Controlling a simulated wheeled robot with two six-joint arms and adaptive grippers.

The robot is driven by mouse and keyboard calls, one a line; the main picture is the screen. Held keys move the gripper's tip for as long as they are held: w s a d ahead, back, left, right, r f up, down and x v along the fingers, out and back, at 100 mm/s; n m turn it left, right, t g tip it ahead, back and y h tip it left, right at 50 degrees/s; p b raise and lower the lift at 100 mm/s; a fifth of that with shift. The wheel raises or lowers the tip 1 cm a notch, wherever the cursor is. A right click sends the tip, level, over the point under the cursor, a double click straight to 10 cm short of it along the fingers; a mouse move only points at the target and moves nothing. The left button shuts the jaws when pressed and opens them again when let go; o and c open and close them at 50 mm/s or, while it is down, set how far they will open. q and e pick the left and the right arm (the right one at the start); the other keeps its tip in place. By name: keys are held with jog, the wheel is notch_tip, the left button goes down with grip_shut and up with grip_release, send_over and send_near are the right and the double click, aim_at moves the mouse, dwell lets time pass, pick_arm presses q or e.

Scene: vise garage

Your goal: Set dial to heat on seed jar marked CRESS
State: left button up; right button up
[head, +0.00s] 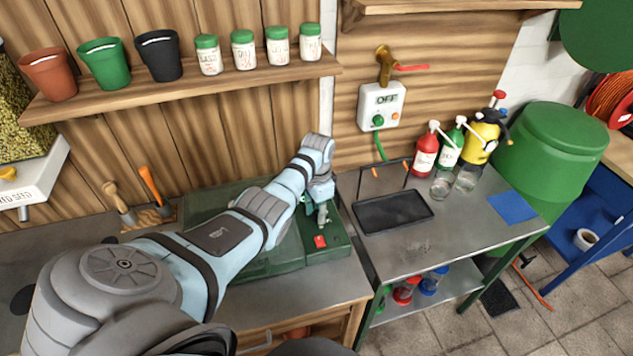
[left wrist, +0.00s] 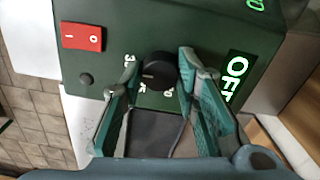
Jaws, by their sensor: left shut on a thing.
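My left gripper (head: 321,214) reaches down to the front right of a green box (head: 335,250) on the bench. In the left wrist view its fingers (left wrist: 155,78) are shut on a black dial (left wrist: 157,71) on the box's panel. White marks beside the dial are partly hidden by the fingers. A lit display (left wrist: 236,75) on the box reads OFF. Several white seed jars (head: 243,52) with green lids stand on the wall shelf; their labels are too small to read surely. My right gripper is out of view.
A red rocker switch (left wrist: 81,37) sits beside the dial on the same panel. A black tray (head: 393,212) lies on the metal table to the right, with bottles (head: 426,152) behind it. A wall timer (head: 381,107) also shows OFF.

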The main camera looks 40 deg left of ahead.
pick_arm(q)
jog(key=shift+w+m, duration=0.15)
jog(key=shift+m, duration=0.95)
jog(key=o, duration=1.2)
jog(key=shift+c, duration=0.2)
notch_tip(320, 180, up, 12)
jog(key=shift+a+f, duration=0.1)
